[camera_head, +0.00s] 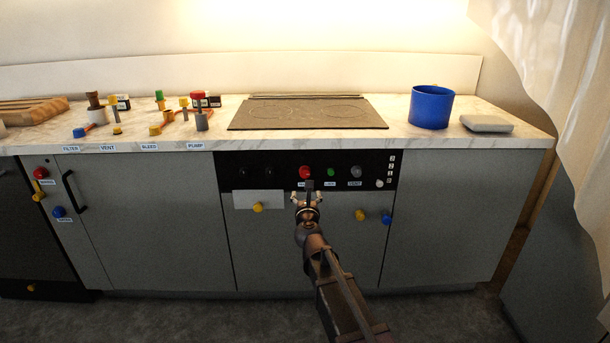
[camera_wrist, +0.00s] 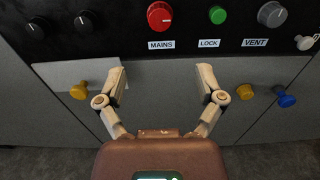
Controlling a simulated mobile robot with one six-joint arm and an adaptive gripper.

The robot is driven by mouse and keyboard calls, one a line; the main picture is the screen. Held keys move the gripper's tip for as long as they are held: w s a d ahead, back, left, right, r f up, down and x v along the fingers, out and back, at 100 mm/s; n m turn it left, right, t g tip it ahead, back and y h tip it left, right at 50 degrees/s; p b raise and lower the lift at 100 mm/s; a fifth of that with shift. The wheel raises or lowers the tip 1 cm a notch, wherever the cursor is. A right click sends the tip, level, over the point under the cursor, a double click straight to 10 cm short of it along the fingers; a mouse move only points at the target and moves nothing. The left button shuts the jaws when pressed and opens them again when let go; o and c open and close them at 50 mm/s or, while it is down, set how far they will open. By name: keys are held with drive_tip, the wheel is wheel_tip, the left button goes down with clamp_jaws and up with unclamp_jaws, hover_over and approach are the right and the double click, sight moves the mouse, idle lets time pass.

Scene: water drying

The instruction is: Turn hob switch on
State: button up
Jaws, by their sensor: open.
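The hob (camera_head: 307,112) is a flat dark plate on the marble counter. Below it is a black control panel (camera_head: 225,172). It carries a red MAINS knob (camera_wrist: 159,16), a green LOCK button (camera_wrist: 217,15) and a grey VENT knob (camera_wrist: 271,14). Two black knobs (camera_wrist: 84,21) are at the left, and a small pale knob (camera_wrist: 304,42) is at the right. None is legibly labelled as the hob switch. My gripper (camera_wrist: 161,72) is open and empty, its two fingers spread just below the MAINS and LOCK labels. It also shows in the head view (camera_head: 307,196), touching no knob that I can see.
Yellow knobs (camera_head: 257,207) and a blue knob (camera_head: 386,219) stick out below the panel. Several coloured valves (camera_head: 155,129) stand at the left. A curtain (camera_head: 570,70) hangs at right.

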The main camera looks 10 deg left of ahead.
sight(305, 175)
drive_tip(key=x, duration=1.3)
drive_tip(key=shift+w+a, duration=0.15)
drive_tip(key=shift+w, duration=0.15)
drive_tip(key=c, duration=1.1)
